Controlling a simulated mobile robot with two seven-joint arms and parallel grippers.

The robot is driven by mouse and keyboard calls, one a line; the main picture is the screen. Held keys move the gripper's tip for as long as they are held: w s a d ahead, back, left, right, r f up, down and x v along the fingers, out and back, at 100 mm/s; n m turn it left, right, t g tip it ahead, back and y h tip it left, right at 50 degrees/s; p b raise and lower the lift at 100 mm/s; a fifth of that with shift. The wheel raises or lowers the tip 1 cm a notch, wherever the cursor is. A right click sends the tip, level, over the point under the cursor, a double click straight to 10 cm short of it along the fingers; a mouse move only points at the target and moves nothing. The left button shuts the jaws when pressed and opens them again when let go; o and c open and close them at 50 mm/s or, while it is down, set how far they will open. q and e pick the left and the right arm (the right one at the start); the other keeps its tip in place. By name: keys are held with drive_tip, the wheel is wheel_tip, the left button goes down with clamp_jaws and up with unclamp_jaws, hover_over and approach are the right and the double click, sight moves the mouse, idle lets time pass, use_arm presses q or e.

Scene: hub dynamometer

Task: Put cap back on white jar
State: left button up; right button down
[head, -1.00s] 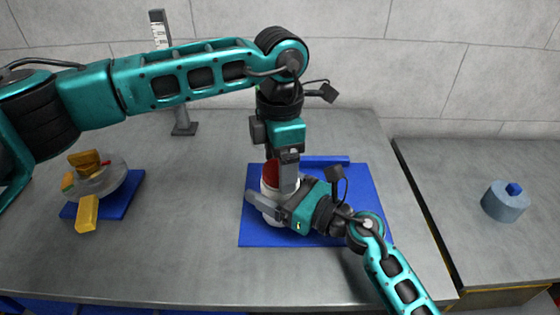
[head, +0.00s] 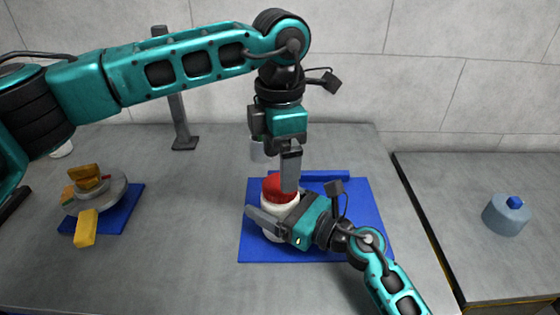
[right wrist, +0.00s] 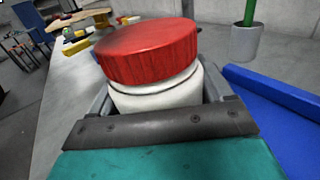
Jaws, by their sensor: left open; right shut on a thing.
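The white jar (head: 274,226) stands on the blue mat (head: 350,225) in the head view. The red cap (head: 277,188) sits on the jar's top. In the right wrist view the cap (right wrist: 150,52) covers the mouth of the white jar (right wrist: 160,95), with a white band showing below it; I cannot tell how tightly it is seated. My right gripper (head: 276,222) is shut around the jar's body from the right. My left gripper (head: 288,180) is open, pointing down just above and behind the cap; its far finger is hard to make out.
A blue bar (head: 325,176) lies along the mat's back edge. A grey cup with a green rod (right wrist: 243,40) stands behind. At left, a round grey piece with yellow blocks (head: 110,192) sits on another blue mat. A post (head: 181,120) stands at the back.

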sight(280, 209)
use_arm(q)
drive_tip(key=shift+c, duration=0.3)
drive_tip(key=r+n, duration=0.2)
drive_tip(key=n, duration=0.1)
drive_tip(key=shift+d, duration=0.1)
drive_tip(key=shift+r+n, duration=0.75)
drive_tip(key=shift+n, duration=0.55)
drive_tip(key=shift+f, duration=4.05)
drive_tip(key=shift+c, duration=0.4)
drive_tip(key=c, duration=1)
drive_tip(key=o, duration=1.2)
drive_tip(key=shift+r, duration=0.1)
